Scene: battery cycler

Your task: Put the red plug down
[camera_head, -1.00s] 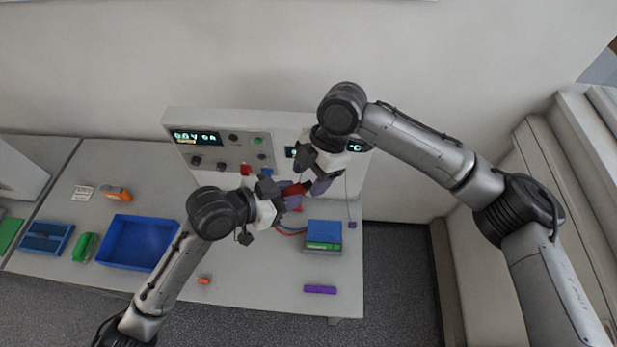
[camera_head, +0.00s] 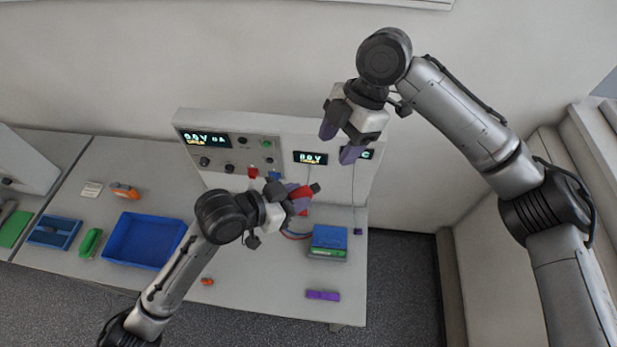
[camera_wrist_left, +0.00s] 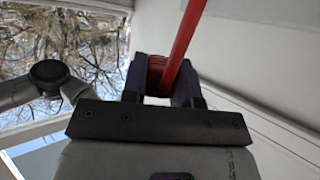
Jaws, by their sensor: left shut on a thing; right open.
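The red plug (camera_head: 302,191) is held between the purple fingertips of my left gripper (camera_head: 298,200), in front of the cycler panel and above the bench. A dark tip sticks out from the plug to the right. In the left wrist view the red plug (camera_wrist_left: 157,72) sits between both fingers, with a red cable (camera_wrist_left: 184,42) running up past it. My left gripper is shut on it. My right gripper (camera_head: 341,143) is open and empty, higher up in front of the cycler's top right part, clear of the plug.
The cycler (camera_head: 228,123) stands at the bench's back with lit displays. A blue-and-green battery block (camera_head: 328,240) sits right of the left gripper. A purple bar (camera_head: 322,295) lies near the front edge. A blue tray (camera_head: 147,241) is at left. Bare bench (camera_head: 265,285) shows at front centre.

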